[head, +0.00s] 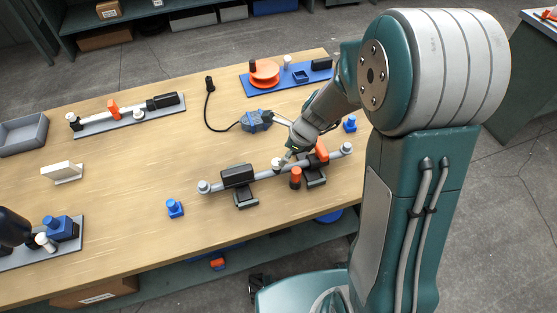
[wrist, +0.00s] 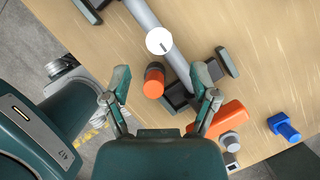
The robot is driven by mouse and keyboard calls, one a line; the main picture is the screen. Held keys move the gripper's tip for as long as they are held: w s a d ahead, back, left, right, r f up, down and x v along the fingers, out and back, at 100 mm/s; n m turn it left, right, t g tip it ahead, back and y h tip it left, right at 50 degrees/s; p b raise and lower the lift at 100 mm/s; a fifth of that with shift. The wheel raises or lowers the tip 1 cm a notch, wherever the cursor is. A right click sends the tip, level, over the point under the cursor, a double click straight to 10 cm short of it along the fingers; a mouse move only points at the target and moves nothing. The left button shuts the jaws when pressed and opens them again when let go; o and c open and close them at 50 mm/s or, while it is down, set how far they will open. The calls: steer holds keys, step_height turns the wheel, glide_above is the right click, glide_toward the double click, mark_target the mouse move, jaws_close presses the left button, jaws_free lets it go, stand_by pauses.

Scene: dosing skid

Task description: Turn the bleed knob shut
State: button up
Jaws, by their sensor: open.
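A grey pipe assembly (head: 262,175) lies across the front of the wooden bench. A round white knob (wrist: 160,41) with a short dark line stands on its pipe; this looks like the bleed knob, and it also shows in the head view (head: 276,163). An orange-capped cylinder (wrist: 154,80) stands beside the pipe, with an orange lever handle (wrist: 220,118) farther along. My gripper (wrist: 162,78) is open and empty above the assembly. In the wrist view the orange cap appears between its fingers and the white knob lies just beyond the fingertips. Contact cannot be told.
Black clamps (head: 238,178) carry the pipe. Small blue blocks (head: 174,208) stand near both ends. A blue corded device (head: 256,120) lies behind my gripper. A blue board (head: 290,76) is at the back, another pipe assembly (head: 130,115) at back left.

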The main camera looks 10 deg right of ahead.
steer(key=x, duration=0.5)
steer(key=shift+a+f, duration=0.15)
steer(key=shift+f, duration=0.05)
jaws_close()
